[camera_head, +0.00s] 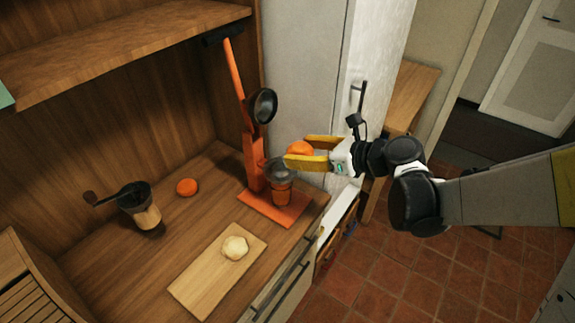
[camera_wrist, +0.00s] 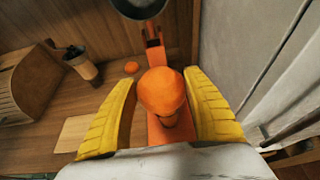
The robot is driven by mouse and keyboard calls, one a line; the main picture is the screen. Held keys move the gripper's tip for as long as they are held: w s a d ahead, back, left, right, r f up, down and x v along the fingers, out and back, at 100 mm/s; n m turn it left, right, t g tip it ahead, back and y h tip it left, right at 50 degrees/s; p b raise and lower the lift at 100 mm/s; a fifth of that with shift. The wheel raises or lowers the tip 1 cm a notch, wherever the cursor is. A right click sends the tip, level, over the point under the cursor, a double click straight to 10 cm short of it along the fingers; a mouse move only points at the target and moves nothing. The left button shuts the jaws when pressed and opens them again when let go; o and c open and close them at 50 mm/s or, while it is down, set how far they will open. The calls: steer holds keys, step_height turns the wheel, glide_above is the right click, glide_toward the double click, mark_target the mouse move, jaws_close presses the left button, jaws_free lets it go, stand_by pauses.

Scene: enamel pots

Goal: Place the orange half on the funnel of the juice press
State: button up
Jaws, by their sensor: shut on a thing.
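My gripper (camera_head: 298,149) is shut on the orange half (camera_head: 302,147), which sits between its two yellow fingers. In the wrist view the orange half (camera_wrist: 160,90) shows its rounded peel between the fingers. The orange juice press (camera_head: 252,160) stands upright on the counter with its lever raised. Its dark upper press cup (camera_head: 264,106) is above and left of my gripper. Its dark funnel (camera_head: 275,170) is just below and left of the fingers in the head view, partly covered by one finger. In the wrist view the orange half hides the funnel.
Another orange (camera_head: 187,187) lies on the wooden counter left of the press. A grinder with a crank (camera_head: 146,213) stands further left. A cutting board (camera_head: 200,285) with a pale round item (camera_head: 235,247) lies in front. A tall light cabinet (camera_wrist: 245,50) rises close on the right.

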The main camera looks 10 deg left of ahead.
steer(key=x, duration=0.2)
steer(key=b+x, duration=0.1)
steer(key=x, duration=0.1)
steer(key=s+f+x, duration=0.1)
steer(key=x, duration=0.2)
steer(key=shift+d+f, duration=0.1)
step_height(320, 180, down, 4)
steer(key=shift+w+r+b, duration=0.1)
steer(key=shift+w+b, duration=0.05)
steer(key=shift+b, duration=0.95)
steer(key=shift+d+r, duration=0.1)
steer(key=o, duration=1.2)
steer(key=shift+c, duration=0.2)
